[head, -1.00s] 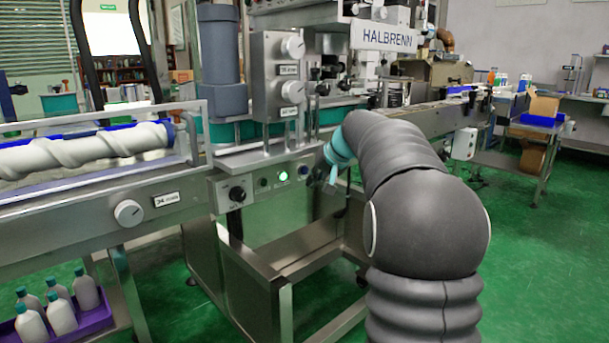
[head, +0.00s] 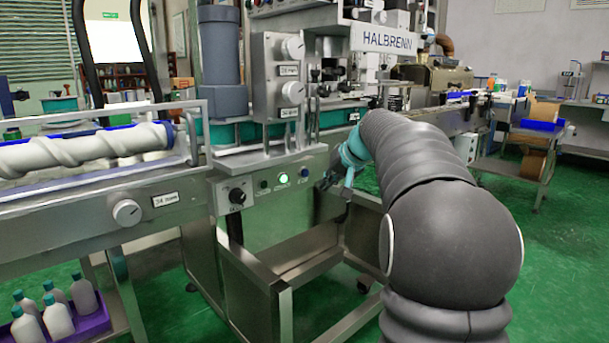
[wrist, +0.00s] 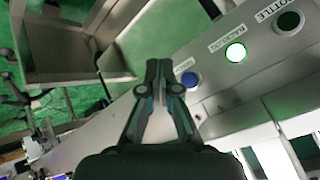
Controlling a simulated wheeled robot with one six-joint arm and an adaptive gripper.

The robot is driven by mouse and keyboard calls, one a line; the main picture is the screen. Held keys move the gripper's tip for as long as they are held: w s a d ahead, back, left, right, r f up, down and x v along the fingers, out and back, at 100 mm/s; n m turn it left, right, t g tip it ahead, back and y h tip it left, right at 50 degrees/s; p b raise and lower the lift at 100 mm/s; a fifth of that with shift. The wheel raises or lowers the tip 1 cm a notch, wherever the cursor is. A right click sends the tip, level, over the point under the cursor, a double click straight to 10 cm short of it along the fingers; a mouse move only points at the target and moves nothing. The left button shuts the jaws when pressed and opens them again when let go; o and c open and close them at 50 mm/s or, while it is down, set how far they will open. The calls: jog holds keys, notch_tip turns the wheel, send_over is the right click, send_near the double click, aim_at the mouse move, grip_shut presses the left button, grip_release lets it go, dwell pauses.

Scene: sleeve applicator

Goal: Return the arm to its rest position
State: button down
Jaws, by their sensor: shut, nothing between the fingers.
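My gripper (wrist: 158,75) is shut and empty in the wrist view, its fingertips together. In the head view my arm reaches forward from the lower right, and the gripper (head: 328,181) is small and partly hidden near the right end of the machine's control panel (head: 262,199). The wrist view shows the same panel with a blue button (wrist: 190,80), a lit white-green button (wrist: 235,52) and a dark button (wrist: 289,22). The fingertips appear beside the blue button; I cannot tell how far apart they are.
The sleeve applicator (head: 230,160) fills the centre, with an open steel frame (head: 275,272) below. A conveyor with a white spiral screw (head: 85,150) is at left. A purple crate (head: 95,325) of bottles stands low left. Green floor (head: 555,260) is clear at right.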

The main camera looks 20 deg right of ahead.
jog(key=s+a+f+m+g+h, duration=0.1)
jog(key=s+a+f+g, duration=0.15)
jog(key=s+f, duration=0.65)
jog(key=s+a+n+p, duration=0.2)
jog(key=s+a, duration=0.3)
jog(key=s, duration=0.4)
jog(key=s+a+n+p, duration=0.1)
jog(key=s+a+p, duration=0.1)
jog(key=s+a, duration=0.4)
jog(key=s+a+n+h+p, duration=0.1)
jog(key=s+a, duration=0.5)
jog(key=s, duration=0.6)
jog(key=shift+s+n+p, duration=0.3)
jog(key=shift+n+p, duration=0.45)
jog(key=shift+n, duration=0.05)
jog(key=shift+g, duration=0.25)
